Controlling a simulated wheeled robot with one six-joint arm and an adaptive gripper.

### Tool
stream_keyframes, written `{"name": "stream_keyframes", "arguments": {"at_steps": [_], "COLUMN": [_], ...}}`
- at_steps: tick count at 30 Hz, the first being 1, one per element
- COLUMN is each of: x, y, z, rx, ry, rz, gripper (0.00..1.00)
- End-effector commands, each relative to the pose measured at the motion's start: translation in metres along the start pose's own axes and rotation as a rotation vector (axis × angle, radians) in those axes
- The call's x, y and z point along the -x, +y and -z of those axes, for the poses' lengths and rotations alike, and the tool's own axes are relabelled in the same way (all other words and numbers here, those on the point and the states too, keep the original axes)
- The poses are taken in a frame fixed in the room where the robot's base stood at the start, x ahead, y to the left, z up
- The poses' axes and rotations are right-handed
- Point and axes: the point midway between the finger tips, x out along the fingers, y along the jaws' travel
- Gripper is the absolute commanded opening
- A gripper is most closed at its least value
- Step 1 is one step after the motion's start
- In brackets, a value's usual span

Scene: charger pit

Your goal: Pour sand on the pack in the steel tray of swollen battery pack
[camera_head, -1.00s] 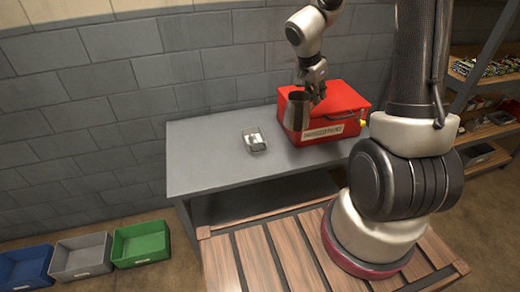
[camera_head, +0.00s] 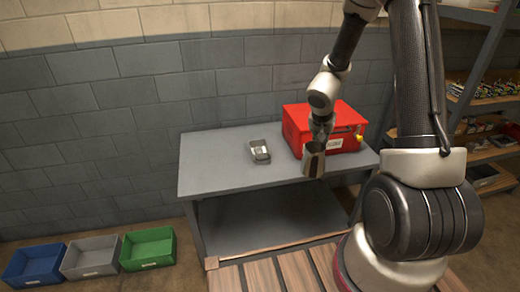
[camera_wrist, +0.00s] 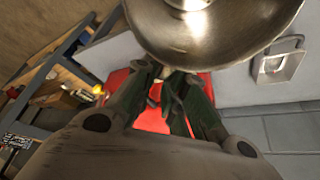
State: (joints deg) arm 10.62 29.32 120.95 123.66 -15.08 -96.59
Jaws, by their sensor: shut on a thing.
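My gripper (camera_head: 320,132) is shut on a metal cup (camera_head: 314,162), which hangs in front of the red box, near the table's front edge. The cup looks roughly upright in the head view; its contents do not show. In the wrist view the cup (camera_wrist: 215,35) fills the top middle, above the gripper fingers (camera_wrist: 172,95). The small steel tray (camera_head: 251,146) lies on the table to the left of the cup, apart from it. A small greyish pack (camera_head: 261,153) seems to lie in it. The tray also shows at the right of the wrist view (camera_wrist: 300,62). No sand is visible.
The red box (camera_head: 294,127) stands on the grey table (camera_head: 215,170), right of the tray. Blue (camera_head: 34,264), grey (camera_head: 91,257) and green (camera_head: 148,248) bins stand on the floor at left. Shelves (camera_head: 485,155) stand at right. The table's left part is clear.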

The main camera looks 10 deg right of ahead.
Motion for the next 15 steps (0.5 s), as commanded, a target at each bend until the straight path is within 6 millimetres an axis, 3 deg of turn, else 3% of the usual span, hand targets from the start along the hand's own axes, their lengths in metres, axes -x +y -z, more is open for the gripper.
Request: {"name": "stream_keyframes", "arguments": {"at_steps": [15], "x": [-0.073], "y": [-0.018], "z": [-0.035], "rx": [0.449], "ry": [-0.039], "rz": [0.196], "gripper": [0.0]}}
